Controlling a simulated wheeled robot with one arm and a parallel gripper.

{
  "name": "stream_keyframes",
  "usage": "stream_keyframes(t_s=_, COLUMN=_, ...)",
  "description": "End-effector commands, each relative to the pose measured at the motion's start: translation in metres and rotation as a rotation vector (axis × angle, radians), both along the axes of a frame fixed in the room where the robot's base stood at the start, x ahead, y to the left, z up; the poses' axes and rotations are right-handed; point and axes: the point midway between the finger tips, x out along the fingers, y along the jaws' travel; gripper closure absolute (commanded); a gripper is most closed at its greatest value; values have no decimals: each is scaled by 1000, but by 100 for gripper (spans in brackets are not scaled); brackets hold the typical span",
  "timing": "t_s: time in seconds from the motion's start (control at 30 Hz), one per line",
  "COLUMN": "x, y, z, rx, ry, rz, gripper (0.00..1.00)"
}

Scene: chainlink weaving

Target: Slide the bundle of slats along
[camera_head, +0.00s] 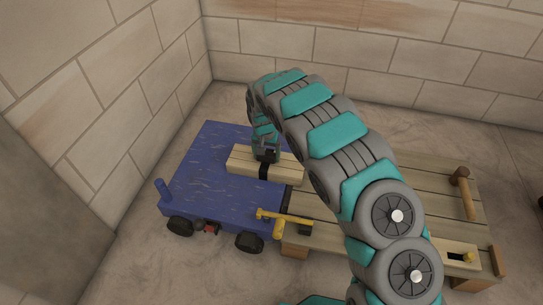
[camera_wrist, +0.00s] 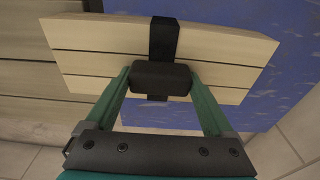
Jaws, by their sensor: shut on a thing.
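The bundle of slats (camera_head: 245,161) is a stack of pale wooden slats with a black band around its middle. It lies mostly on the blue wheeled cart (camera_head: 200,197), with its right end near the cart's edge by the wooden bench (camera_head: 325,213). My gripper (camera_head: 266,156) is above the bundle's band. In the wrist view my gripper (camera_wrist: 161,78) is shut on a black block-like handle at the band of the bundle (camera_wrist: 215,48). My arm hides part of the bench in the head view.
A yellow latch (camera_head: 284,218) sits where cart and bench meet. Block walls (camera_head: 300,42) close off the back and left. The cart's left half is bare.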

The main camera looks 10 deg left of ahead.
Motion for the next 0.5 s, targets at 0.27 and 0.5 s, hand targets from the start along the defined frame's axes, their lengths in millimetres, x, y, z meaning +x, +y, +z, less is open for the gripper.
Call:
stream_keyframes(t_s=0.27, x=2, y=19, z=0, rx=4, ry=-6, rz=3, gripper=100)
stream_keyframes(t_s=0.5, x=1, y=33, z=0, rx=1, ry=-2, rz=1, gripper=100)
